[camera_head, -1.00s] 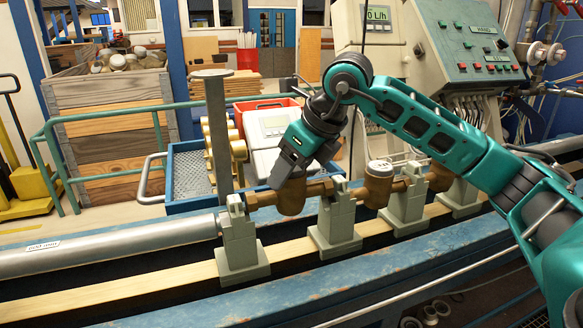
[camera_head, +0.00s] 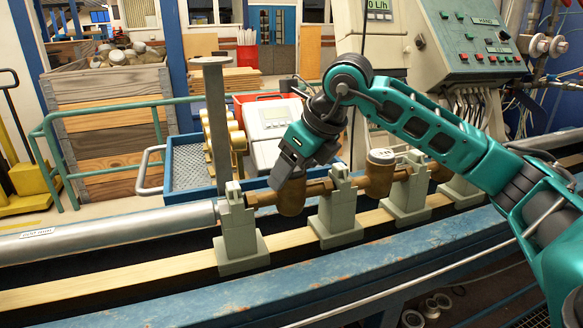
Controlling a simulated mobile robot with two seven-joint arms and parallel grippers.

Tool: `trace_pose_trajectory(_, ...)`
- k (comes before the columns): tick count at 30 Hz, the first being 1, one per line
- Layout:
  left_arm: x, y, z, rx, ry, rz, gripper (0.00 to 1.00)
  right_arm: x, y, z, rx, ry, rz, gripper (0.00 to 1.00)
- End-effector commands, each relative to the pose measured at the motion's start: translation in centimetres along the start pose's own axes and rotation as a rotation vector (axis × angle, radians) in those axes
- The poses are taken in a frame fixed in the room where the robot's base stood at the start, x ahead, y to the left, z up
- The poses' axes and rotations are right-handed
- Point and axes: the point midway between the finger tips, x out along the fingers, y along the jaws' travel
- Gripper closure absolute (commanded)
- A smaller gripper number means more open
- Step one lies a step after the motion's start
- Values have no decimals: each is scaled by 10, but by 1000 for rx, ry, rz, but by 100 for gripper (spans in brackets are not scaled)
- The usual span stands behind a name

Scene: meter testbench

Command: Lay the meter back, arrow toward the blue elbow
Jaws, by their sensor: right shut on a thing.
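A brass meter (camera_head: 291,199) lies in the pipe line between two grey-green supports (camera_head: 240,240) (camera_head: 338,213). My right gripper (camera_head: 279,180) comes down on it from above and is shut on it. The gripper hides the top of this meter, and I cannot make out its arrow. A second brass meter (camera_head: 379,176) with a pale round cap sits to the right in the same line. I cannot make out a blue elbow. My left gripper is not in view.
A grey pipe (camera_head: 110,230) runs in from the left. A grey post (camera_head: 217,125) rises close to the gripper's left. Behind stand a blue tray trolley (camera_head: 187,170) and a grey display box (camera_head: 275,123). The blue bench front (camera_head: 300,270) is clear.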

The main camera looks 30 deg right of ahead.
Motion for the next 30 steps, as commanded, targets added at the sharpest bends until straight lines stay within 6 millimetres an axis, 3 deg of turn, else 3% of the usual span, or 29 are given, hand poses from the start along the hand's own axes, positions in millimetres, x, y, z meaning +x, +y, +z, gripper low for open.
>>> trace_pose_trajectory(30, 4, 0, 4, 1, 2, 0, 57, 4, 0, -2, 0, -6, -1, 100)
